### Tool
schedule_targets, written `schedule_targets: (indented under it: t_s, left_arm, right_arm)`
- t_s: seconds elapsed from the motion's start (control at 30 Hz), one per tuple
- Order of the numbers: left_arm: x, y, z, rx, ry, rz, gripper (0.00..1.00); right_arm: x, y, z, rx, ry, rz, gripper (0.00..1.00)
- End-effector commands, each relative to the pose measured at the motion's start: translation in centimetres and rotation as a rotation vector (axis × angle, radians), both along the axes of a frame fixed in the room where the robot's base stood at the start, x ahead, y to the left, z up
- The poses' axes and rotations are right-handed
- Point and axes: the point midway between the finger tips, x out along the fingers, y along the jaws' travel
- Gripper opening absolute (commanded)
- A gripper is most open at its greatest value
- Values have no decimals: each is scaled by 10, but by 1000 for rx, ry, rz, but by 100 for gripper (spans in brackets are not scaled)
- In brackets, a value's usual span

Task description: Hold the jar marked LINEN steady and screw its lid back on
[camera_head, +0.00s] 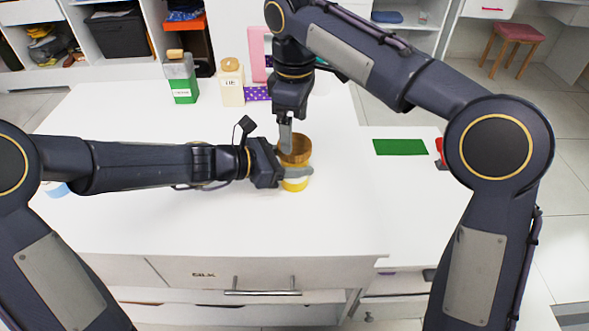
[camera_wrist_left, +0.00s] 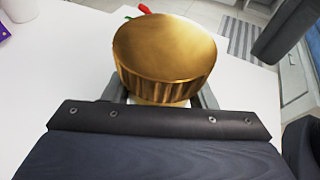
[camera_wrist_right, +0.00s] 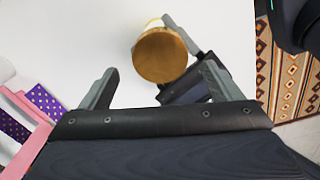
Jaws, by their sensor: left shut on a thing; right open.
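A jar (camera_head: 295,184) with a yellow band stands upright on the white table, topped by a wide gold-brown lid (camera_head: 295,146). The lid fills the left wrist view (camera_wrist_left: 165,48), sitting level above the jaws; I cannot tell if it is threaded tight. My left gripper (camera_head: 296,173) is shut around the jar's body below the lid. My right gripper (camera_wrist_right: 157,70) is open and empty, pointing down just above the lid. In the right wrist view the lid (camera_wrist_right: 160,55) appears between its fingers. The jar's label is not readable.
A pink frame (camera_head: 258,52) and purple dotted item (camera_head: 257,93) lie behind my right gripper. A green mat (camera_head: 400,147) is at the right. The front tabletop is clear.

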Motion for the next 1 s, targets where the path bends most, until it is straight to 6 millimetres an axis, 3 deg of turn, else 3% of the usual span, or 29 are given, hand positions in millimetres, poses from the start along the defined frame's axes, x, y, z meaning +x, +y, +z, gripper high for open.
schedule_targets:
  t_s: [0.27, 0.6, 1.0]
  left_arm:
    - [0, 0, 0, 0, 0, 0, 0]
    - [0, 0, 0, 0, 0, 0, 0]
    - [0, 0, 0, 0, 0, 0, 0]
  right_arm:
    - [0, 1, 1, 0, 0, 15, 83]
    - [0, 1, 33, 1, 1, 280, 83]
    - [0, 0, 32, -2, 1, 296, 83]
